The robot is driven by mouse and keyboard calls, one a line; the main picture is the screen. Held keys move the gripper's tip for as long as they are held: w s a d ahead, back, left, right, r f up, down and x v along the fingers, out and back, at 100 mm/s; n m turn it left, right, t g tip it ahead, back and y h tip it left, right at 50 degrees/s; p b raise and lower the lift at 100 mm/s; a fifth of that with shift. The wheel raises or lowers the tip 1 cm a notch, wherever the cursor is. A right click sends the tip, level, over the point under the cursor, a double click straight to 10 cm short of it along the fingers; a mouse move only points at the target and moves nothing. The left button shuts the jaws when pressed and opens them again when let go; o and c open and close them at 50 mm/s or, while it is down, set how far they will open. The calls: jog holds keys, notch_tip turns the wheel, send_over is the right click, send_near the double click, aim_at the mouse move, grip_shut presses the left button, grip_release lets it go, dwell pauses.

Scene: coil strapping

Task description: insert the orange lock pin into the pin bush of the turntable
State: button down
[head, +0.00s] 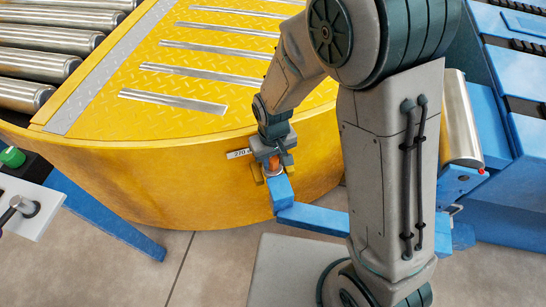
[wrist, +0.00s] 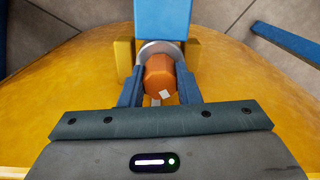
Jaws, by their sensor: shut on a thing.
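The orange lock pin (wrist: 158,75) is between the two fingers of my gripper (wrist: 159,92), which is shut on it. Its faceted orange head shows in the wrist view, with a small white mark. A silver ring (wrist: 152,47), apparently the pin bush, shows just beyond the head, between two yellow blocks. The head overlaps the ring; the shank is hidden, so I cannot tell how deep it sits. In the head view my gripper (head: 272,163) points down at the rim of the yellow turntable (head: 190,140), with a bit of orange pin (head: 273,164) visible.
A blue bracket arm (head: 310,217) reaches to the pin's place from the right; its end (wrist: 162,18) shows in the wrist view. A roller conveyor (head: 40,60) lies at the left, a blue-framed machine (head: 510,75) at the right. A green button (head: 12,157) stands at left.

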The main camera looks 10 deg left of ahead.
jog(key=c, duration=1)
grip_release()
jog(key=shift+f, duration=0.1)
notch_tip(320, 180, up, 14)
jog(key=p, duration=0.1)
jog(key=shift+p, duration=0.4)
jog(key=s+d+r+m+t+p, duration=0.1)
jog(key=s+d+r+m+p, duration=0.2)
jog(key=d+r, duration=0.4)
jog(key=s+d+r+m+t+p, duration=0.1)
jog(key=s+d+r+m+p, duration=0.3)
jog(key=d+r, duration=0.4)
jog(key=d, duration=0.7)
jog(key=shift+d+r+t, duration=0.2)
jog(key=shift+r+t, duration=0.05)
jog(key=shift+t, duration=0.15)
